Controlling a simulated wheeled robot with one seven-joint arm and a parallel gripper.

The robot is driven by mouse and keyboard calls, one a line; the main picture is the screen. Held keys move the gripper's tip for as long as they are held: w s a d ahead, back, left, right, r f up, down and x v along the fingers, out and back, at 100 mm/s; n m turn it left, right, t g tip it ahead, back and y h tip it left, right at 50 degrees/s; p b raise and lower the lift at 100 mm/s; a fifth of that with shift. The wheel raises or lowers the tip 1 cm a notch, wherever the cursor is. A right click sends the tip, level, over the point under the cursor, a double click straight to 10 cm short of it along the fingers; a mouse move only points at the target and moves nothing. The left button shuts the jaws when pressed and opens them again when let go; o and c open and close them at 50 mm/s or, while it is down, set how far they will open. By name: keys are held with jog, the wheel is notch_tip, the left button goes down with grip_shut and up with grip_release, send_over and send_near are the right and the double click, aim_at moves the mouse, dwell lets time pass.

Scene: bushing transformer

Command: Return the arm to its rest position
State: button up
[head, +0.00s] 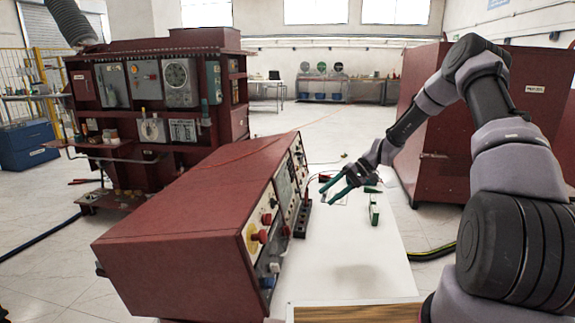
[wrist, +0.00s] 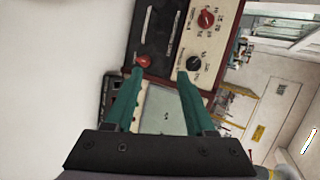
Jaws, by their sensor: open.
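My arm (head: 490,100) reaches from the right side of the head view, bends high and slopes down to the left over a white table top (head: 350,268). My gripper (head: 326,193) has green fingers, spread apart with nothing between them. It hangs beside the front of a dark red instrument console (head: 180,215). In the wrist view the two fingers of my gripper (wrist: 162,72) point toward the console's panel (wrist: 190,35), which has red and black knobs. I cannot tell the exact gap between the fingertips and the panel.
A green-edged object (head: 374,210) lies on the table right of my gripper. A large dark red cabinet (head: 435,140) stands behind my arm. A dark red equipment rack (head: 155,110) stands at the back left. The table's near part is clear.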

jog(key=s+d+r+m+t+h, duration=0.15)
jog(key=s+r, duration=0.25)
jog(key=r, duration=0.4)
jog(key=s+d+r+t+h, duration=0.1)
jog(key=s+d+r+h, duration=0.2)
jog(key=r, duration=0.5)
jog(key=s+r+t+h, duration=0.1)
jog(key=s+r+h, duration=0.1)
jog(key=s+r, duration=0.45)
jog(key=s+d+r+m+t+h, duration=0.1)
jog(key=s+d+r+m+t, duration=0.1)
jog(key=s+r, duration=0.4)
jog(key=s+d+r+m+t+h, duration=0.1)
jog(key=s+r, duration=0.5)
jog(key=s, duration=0.6)
jog(key=d+m+t, duration=0.1)
jog(key=d+t, duration=0.1)
jog(key=t, duration=0.1)
jog(key=shift+r, duration=0.25)
jog(key=shift+o, duration=0.3)
jog(key=shift+w, duration=0.1)
